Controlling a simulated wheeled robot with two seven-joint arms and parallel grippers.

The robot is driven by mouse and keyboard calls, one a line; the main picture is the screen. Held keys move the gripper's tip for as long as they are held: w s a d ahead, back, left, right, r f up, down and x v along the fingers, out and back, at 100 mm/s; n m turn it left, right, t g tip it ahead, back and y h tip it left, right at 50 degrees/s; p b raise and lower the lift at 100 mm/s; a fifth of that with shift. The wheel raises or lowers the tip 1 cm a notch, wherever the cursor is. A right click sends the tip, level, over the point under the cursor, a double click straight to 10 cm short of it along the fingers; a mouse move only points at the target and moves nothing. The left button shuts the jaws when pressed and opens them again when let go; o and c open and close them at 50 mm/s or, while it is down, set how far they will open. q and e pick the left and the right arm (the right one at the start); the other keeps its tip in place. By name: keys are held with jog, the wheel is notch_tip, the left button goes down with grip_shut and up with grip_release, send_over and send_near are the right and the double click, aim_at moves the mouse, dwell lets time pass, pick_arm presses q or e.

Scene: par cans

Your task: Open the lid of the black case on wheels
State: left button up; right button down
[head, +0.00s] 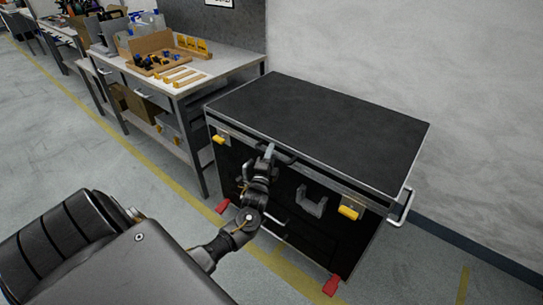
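The black case (320,125) stands against the grey wall with its lid shut flat. It has metal edges, a metal handle on its right side and red feet or wheel parts at the bottom. Two yellow latches sit on its front, a left one (219,139) and a right one (349,212). A grey handle (311,201) is on the front face. My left gripper (268,153) is at the front edge of the lid, left of the middle, by a dark handle there. Its fingers are small and partly hidden, so I cannot tell whether they grip. My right gripper is not in view.
A workbench (225,64) with trays and tools stands left of the case, close to it. More benches run along the wall further back. Yellow lines mark the floor, and the floor at left is clear. The wall is close behind the case.

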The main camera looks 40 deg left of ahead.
pick_arm(q)
grip_shut()
